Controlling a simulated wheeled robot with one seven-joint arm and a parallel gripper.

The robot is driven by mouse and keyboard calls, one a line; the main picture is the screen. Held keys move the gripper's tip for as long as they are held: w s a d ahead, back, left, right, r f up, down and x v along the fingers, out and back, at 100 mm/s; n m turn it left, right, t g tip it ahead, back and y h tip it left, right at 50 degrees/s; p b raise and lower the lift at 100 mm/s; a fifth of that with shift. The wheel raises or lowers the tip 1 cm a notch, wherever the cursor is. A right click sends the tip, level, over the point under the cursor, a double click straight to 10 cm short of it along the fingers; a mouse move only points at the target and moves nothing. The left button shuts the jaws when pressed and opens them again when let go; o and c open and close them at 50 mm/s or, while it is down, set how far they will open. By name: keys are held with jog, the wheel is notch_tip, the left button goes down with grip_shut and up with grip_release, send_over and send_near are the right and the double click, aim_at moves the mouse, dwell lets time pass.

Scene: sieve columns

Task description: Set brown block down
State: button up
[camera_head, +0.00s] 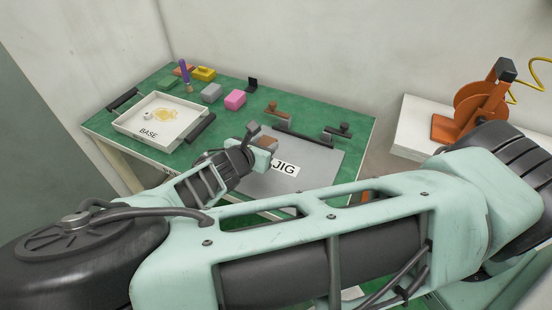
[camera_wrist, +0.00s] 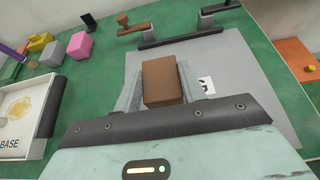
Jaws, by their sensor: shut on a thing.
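The brown block (camera_wrist: 161,82) sits between the fingers of my gripper (camera_wrist: 160,90) in the wrist view, and the gripper is shut on it. In the head view the brown block (camera_head: 268,142) shows small at the end of my gripper (camera_head: 264,147). Both are over the grey JIG plate (camera_head: 318,160), near its left side. The JIG plate also shows in the wrist view (camera_wrist: 222,65), with its label partly hidden by my gripper. I cannot tell whether the block touches the plate.
A white BASE tray (camera_head: 177,137) with a yellow patch stands left. Pink (camera_head: 235,99), grey (camera_head: 211,92) and yellow (camera_head: 204,73) blocks and a purple-handled tool (camera_head: 185,75) lie behind it. A dark bar (camera_head: 304,137) with clamps lines the plate's back edge. The plate's right side is clear.

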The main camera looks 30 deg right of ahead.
notch_tip(320, 180, down, 7)
jog(key=shift+f+p, duration=0.2)
jog(key=shift+p, duration=0.1)
jog(key=shift+f, duration=0.1)
jog(key=o, duration=1)
